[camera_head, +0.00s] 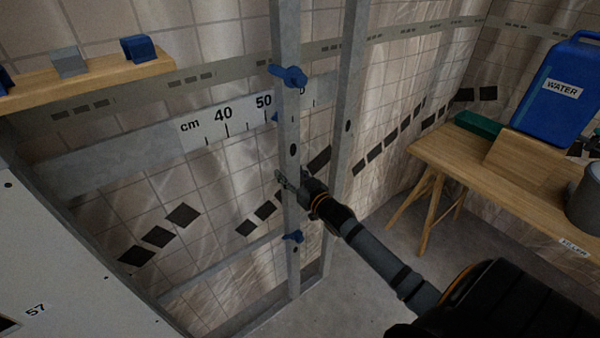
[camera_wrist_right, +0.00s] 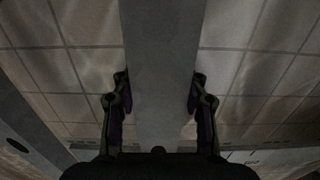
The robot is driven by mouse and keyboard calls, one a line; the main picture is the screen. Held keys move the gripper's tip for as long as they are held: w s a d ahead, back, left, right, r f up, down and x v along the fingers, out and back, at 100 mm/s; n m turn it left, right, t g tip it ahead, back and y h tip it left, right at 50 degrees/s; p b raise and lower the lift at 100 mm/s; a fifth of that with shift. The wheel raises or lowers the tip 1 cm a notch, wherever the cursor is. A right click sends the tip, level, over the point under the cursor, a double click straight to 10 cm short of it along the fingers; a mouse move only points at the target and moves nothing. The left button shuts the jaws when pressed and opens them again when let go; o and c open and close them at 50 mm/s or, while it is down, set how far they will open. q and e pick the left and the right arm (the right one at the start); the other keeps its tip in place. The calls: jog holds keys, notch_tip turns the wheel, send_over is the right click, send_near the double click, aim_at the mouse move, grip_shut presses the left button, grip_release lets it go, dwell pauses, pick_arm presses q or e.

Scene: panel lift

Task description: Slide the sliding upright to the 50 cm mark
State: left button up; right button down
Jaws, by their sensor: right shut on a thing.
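In the right wrist view the post (camera_wrist_right: 160,70) runs between the two fingers (camera_wrist_right: 158,95). My left gripper is not in view.
A second grey post (camera_head: 346,130) stands just right of the upright. A wooden bench (camera_head: 440,150) with a blue water can (camera_head: 560,85) is at the right. A shelf (camera_head: 100,80) with small blocks is at upper left. A white panel (camera_head: 60,260) is at lower left.

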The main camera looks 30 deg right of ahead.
aim_at(291, 151)
jog(key=shift+a, duration=0.5)
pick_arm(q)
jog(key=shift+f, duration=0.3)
pick_arm(e)
jog(key=shift+d, duration=0.1)
jog(key=c, duration=0.7)
grip_release()
jog(key=shift+r, duration=0.3)
notch_tip(291, 151, up, 9)
jog(key=shift+r, duration=0.2)
jog(key=shift+s+f, duration=0.1)
jog(key=shift+f, duration=0.05)
